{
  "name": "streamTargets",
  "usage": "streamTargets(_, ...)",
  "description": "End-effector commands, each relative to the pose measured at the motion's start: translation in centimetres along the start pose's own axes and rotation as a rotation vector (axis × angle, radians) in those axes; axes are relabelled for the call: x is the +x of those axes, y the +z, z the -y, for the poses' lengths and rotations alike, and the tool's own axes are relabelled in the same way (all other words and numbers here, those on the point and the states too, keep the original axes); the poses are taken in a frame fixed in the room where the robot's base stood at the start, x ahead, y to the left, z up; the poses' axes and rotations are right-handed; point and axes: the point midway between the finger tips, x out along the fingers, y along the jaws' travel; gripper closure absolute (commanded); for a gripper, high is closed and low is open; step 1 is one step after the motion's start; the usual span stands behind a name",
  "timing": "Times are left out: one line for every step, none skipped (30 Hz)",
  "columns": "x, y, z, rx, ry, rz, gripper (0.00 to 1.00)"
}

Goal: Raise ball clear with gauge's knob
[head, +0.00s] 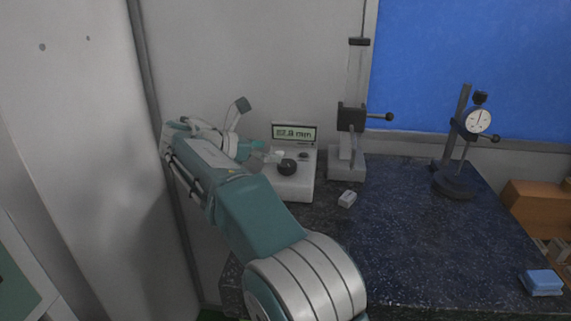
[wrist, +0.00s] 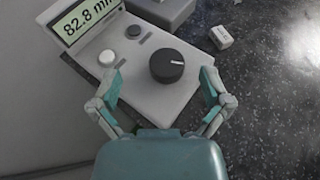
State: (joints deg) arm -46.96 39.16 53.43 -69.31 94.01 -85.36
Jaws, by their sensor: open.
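The gauge's light control box (head: 297,183) carries a black round knob (head: 287,167) and a tilted display (head: 294,133). In the wrist view the display (wrist: 87,20) reads 82.8 mm. There the knob (wrist: 167,65) lies between and slightly beyond the fingertips of my open gripper (wrist: 161,78), with a gap on each side. In the head view my gripper (head: 268,155) is at the box's left, beside the knob. A dark carriage (head: 351,117) on the gauge's column has a rod ending in a black ball (head: 388,117). A measuring ball at its lower stylus is too small to tell.
A small white block (head: 347,199) lies right of the box. A dial indicator (head: 478,121) on a stand is farther right. A blue block (head: 541,282) lies near the right edge. The dark speckled table (head: 410,245) is clear in the middle.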

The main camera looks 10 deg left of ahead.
Motion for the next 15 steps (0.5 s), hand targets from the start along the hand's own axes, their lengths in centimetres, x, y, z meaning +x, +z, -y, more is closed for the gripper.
streamTargets(-0.9, 0.2, 0.6, -0.019, 0.049, -0.002, 0.03)
streamTargets(-1.3, 0.1, 0.8, -0.030, 0.078, -0.003, 0.03)
streamTargets(-1.8, 0.0, 1.2, -0.044, 0.115, -0.006, 0.03)
streamTargets(-2.2, -0.1, 1.5, -0.056, 0.144, -0.009, 0.03)
streamTargets(-2.6, -0.3, 1.8, -0.067, 0.172, -0.012, 0.03)
streamTargets(-3.1, -0.5, 2.2, -0.081, 0.205, -0.016, 0.03)
streamTargets(-3.4, -0.7, 2.5, -0.090, 0.228, -0.019, 0.03)
streamTargets(-3.6, -0.9, 2.8, -0.098, 0.248, -0.023, 0.03)
streamTargets(-4.0, -1.1, 3.1, -0.108, 0.272, -0.027, 0.03)
streamTargets(-4.1, -1.3, 3.3, -0.115, 0.288, -0.030, 0.03)
streamTargets(-4.3, -1.5, 3.5, -0.121, 0.299, -0.032, 0.03)
streamTargets(-4.4, -1.7, 3.7, -0.126, 0.312, -0.035, 0.03)
streamTargets(-4.5, -1.8, 3.8, -0.130, 0.318, -0.036, 0.03)
streamTargets(-4.5, -1.9, 3.8, -0.132, 0.322, -0.037, 0.03)
streamTargets(-4.4, -1.9, 3.8, -0.133, 0.325, -0.038, 0.03)
